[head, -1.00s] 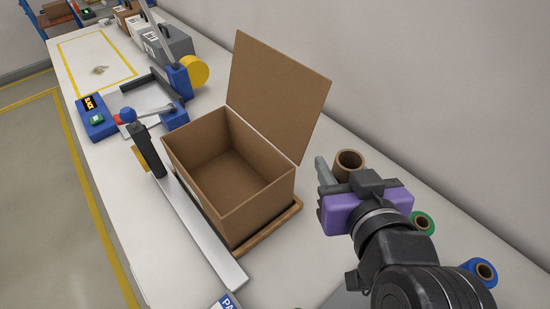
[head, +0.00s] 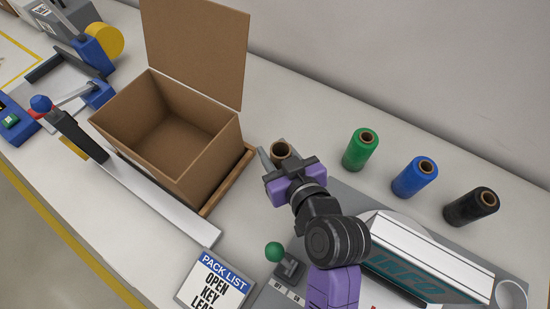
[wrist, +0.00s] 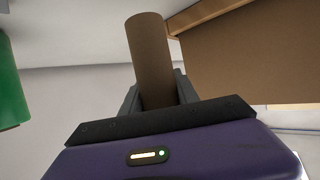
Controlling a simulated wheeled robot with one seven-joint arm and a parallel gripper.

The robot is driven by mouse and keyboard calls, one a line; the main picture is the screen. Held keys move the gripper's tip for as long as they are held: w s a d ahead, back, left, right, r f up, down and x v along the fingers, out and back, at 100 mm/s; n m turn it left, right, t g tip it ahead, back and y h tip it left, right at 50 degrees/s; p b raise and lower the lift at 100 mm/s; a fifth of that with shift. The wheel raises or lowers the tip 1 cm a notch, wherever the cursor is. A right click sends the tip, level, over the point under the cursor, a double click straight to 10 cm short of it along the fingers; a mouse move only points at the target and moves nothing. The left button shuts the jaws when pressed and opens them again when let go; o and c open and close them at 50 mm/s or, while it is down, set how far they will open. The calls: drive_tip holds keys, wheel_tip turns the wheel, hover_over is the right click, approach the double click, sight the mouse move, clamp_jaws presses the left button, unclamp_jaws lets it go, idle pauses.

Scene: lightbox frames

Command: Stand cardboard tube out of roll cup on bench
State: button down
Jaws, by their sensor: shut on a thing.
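The brown cardboard tube (head: 281,149) shows its open round end just beyond my gripper (head: 279,162) in the head view. In the wrist view the tube (wrist: 151,58) rises between the two fingers of my gripper (wrist: 157,92), which is shut on it. The tube looks close to upright, with a slight lean in the wrist view. Its lower part is hidden by my gripper, so I cannot tell whether it touches anything below. The pale bench (head: 330,115) has bare surface behind the tube.
An open cardboard box (head: 215,165) stands left of my gripper on a brown tray. Green (head: 360,150), blue (head: 414,177) and black (head: 471,207) rolls stand to the right. A green-knobbed lever (head: 275,252) and a pack list sign (head: 213,281) are in front.

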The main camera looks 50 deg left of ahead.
drive_tip(key=shift+f, duration=2)
drive_tip(key=shift+f, duration=0.15)
drive_tip(key=c, duration=0.9)
unclamp_jaws()
drive_tip(key=b+v, duration=0.1)
drive_tip(key=v, duration=0.6)
drive_tip(key=shift+s+d+r, duration=0.1)
drive_tip(key=shift+d+r, duration=0.15)
drive_tip(key=shift+r, duration=0.05)
